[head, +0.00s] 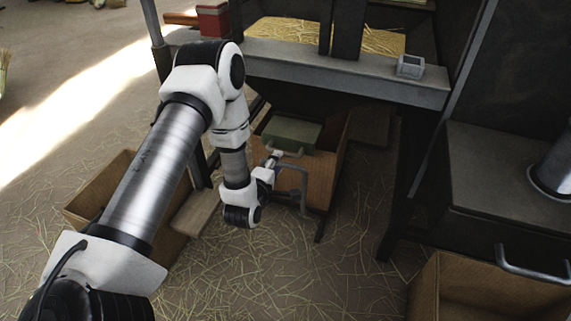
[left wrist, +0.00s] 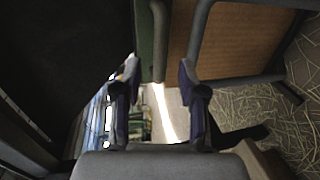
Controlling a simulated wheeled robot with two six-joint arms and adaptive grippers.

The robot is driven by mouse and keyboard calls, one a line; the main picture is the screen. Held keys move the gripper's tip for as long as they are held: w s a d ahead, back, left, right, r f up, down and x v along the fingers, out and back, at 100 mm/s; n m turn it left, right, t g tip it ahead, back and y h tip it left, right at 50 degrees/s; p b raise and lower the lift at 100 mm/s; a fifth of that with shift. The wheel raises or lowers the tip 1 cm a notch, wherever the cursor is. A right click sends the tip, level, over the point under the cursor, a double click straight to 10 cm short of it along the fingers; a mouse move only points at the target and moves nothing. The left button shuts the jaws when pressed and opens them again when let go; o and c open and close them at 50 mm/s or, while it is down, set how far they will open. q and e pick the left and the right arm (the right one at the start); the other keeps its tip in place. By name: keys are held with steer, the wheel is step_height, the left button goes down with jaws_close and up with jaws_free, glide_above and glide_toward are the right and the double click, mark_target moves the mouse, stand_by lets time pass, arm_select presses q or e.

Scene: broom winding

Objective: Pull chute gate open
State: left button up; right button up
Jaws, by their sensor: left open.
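The green chute gate (head: 291,132) sits under the dark machine frame, above a wooden box, with a small grey handle at its near side. My left gripper (head: 274,158) is at this handle. In the left wrist view the left gripper (left wrist: 158,75) is open, fingers apart. A grey bar (left wrist: 159,35), which looks like the gate's handle, runs beside the green gate (left wrist: 145,40) and ends between the fingertips. I cannot tell whether a finger touches it. My right gripper is not in view.
A bent grey bar (head: 304,188) stands just right of my left gripper, in front of the wooden box (head: 327,175). Another wooden box (head: 88,203) stands at left. A small metal cup (head: 410,66) sits on the grey beam (head: 340,72). Straw covers the floor.

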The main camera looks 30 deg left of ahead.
arm_select(q)
steer(key=b+x, duration=0.2)
steer(key=x, duration=0.4)
steer(key=shift+w+f, duration=0.1)
steer(key=shift+w, duration=0.05)
jaws_close()
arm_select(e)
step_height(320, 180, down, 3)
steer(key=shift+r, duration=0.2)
